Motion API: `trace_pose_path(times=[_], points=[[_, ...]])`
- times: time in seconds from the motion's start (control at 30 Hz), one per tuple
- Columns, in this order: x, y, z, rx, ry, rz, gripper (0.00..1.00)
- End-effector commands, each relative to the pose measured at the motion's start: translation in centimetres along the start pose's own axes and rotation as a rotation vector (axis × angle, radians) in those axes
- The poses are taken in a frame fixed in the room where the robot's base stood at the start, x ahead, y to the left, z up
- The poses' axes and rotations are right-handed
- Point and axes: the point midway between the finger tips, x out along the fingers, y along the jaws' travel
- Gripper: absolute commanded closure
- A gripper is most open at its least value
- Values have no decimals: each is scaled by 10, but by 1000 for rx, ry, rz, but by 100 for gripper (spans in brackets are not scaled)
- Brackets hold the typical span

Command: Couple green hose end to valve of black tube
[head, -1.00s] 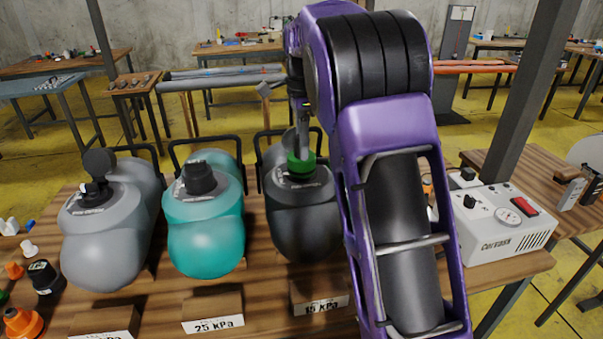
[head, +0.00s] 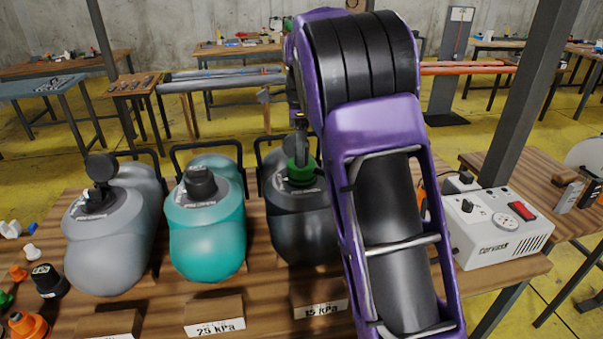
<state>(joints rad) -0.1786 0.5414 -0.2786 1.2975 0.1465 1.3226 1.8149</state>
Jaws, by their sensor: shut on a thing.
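The black tube (head: 288,240) lies third from the left on the wooden bench, behind a block marked 15 kPa. My purple arm covers its right side. The green hose end (head: 301,173) is over the valve spot on top of the black tube, upright as far as I can see. The valve is hidden under it, so I cannot tell whether the two are locked together. My gripper (head: 301,152) is shut on the green hose end from above. Its fingers are small and partly hidden by my arm.
A teal tube (head: 207,235) with a black cap stands left of the black one, then a grey tube (head: 105,245) with its cap open. Loose fittings, such as an orange one (head: 27,325), lie at the left. A white pump box (head: 495,235) stands at the right.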

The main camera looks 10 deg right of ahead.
Motion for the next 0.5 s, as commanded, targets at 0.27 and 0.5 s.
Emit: trace_pose_path(times=[0.27,0.5], points=[[1,0,0,18,0,0,100],[1,0,0,248,0,0,100]])
